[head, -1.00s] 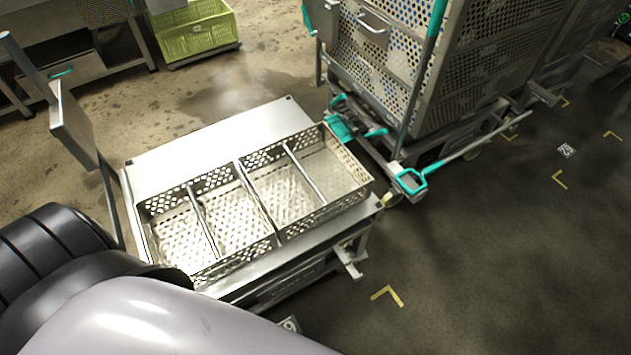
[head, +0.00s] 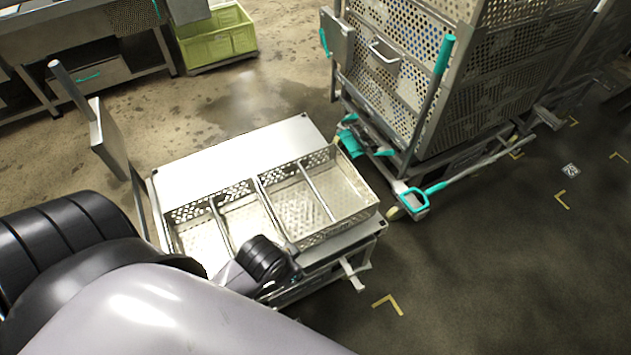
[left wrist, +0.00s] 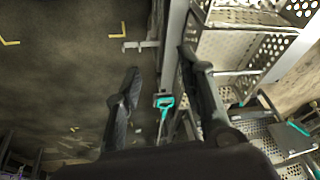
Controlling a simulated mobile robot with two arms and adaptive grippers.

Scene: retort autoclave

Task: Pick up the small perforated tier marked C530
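Two shallow perforated metal tiers sit side by side on a steel cart, the right tier (head: 330,195) and the left tier (head: 192,238), each with a crossbar. No C530 mark is readable on either. My left gripper (left wrist: 158,62) is open and empty, with its two dark fingers apart in the left wrist view. One finger overlaps the cart edge and the other is over the floor side. A perforated tier (left wrist: 240,17) shows at the top right there. In the head view my left wrist covers the front of the left tier. My right gripper is not in view.
The cart (head: 240,150) has a bare top behind the tiers and an upright handle at left. A tall perforated cage (head: 400,85) with teal handles stands close at right. A green crate (head: 215,38) lies at the back. The floor at right is mostly open.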

